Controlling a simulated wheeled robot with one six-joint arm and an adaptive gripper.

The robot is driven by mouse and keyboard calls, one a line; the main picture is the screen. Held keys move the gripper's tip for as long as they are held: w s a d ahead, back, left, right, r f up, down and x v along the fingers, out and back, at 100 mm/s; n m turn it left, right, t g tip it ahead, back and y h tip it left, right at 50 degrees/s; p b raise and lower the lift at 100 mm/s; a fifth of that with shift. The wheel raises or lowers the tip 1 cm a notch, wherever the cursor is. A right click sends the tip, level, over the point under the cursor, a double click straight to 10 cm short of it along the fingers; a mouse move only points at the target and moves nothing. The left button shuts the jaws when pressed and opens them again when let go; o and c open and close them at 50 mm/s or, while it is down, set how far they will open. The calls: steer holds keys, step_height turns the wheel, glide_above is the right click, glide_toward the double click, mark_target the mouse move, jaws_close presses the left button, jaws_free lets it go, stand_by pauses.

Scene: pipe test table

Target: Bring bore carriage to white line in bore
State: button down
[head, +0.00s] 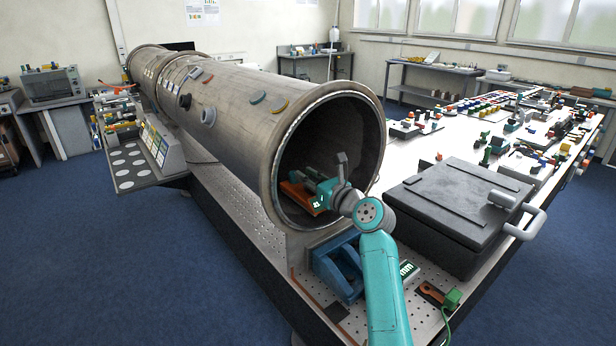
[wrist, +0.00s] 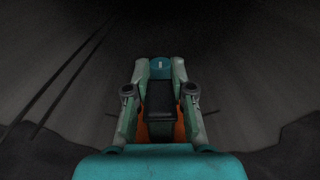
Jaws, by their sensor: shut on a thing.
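The bore carriage (head: 296,194), with an orange base, sits on the floor of the big grey pipe's bore (head: 345,125), just inside the near mouth. My gripper (head: 318,183) reaches in through the mouth. In the wrist view my gripper (wrist: 160,72) is shut on the carriage's black upright part, with one finger on each side. The carriage's orange base (wrist: 180,131) shows below the fingers. The teal wrist housing hides the nearest part. The bore ahead is dark, and I cannot make out a white line in either view.
The pipe (head: 235,95) lies lengthwise on a perforated bench (head: 240,205). A blue support (head: 335,268) stands below the mouth. A dark lidded case (head: 455,215) is close on the right. Two dark lines (wrist: 62,80) run along the bore wall at left.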

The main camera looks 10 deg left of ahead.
steer(key=shift+f, duration=0.35)
stand_by(0.4)
steer(key=c, duration=0.9)
jaws_free()
steer(key=shift+d, duration=0.1)
steer(key=v, duration=1.2)
